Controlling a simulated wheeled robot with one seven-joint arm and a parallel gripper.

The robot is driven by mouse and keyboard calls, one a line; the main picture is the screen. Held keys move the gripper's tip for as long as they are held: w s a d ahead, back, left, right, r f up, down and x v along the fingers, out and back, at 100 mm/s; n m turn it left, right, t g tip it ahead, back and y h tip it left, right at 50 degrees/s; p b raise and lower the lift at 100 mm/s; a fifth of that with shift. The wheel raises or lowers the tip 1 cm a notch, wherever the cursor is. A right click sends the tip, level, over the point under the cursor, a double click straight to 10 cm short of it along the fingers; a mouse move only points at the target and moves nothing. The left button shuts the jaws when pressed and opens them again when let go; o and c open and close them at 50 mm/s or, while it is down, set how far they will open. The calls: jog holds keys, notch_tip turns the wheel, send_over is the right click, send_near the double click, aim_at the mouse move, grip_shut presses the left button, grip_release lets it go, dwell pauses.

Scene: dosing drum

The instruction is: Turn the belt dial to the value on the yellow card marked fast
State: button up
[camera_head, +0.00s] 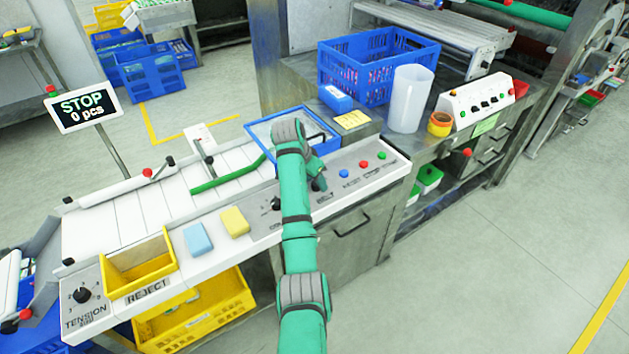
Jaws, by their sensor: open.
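My green arm reaches up over the white control panel, and my gripper (319,184) points down at the panel. Its fingers are small and partly hidden by my wrist; it is open, and I cannot tell whether it touches anything. A black dial (276,203) shows just left of my arm, its label partly covered. A yellow card (352,119) with small unreadable writing lies on the metal bench behind the panel. The stop display (83,107) reads "STOP 0 pcs".
Blue, red and green buttons (364,164) sit right of my gripper. A blue tray (262,127) lies behind my wrist. Blue and yellow blocks (234,222), a yellow reject bin (112,279) and a tension dial (82,295) are left. A white cylinder (411,99) stands behind.

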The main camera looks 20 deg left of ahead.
jog(key=v, duration=1)
jog(key=shift+s, duration=0.1)
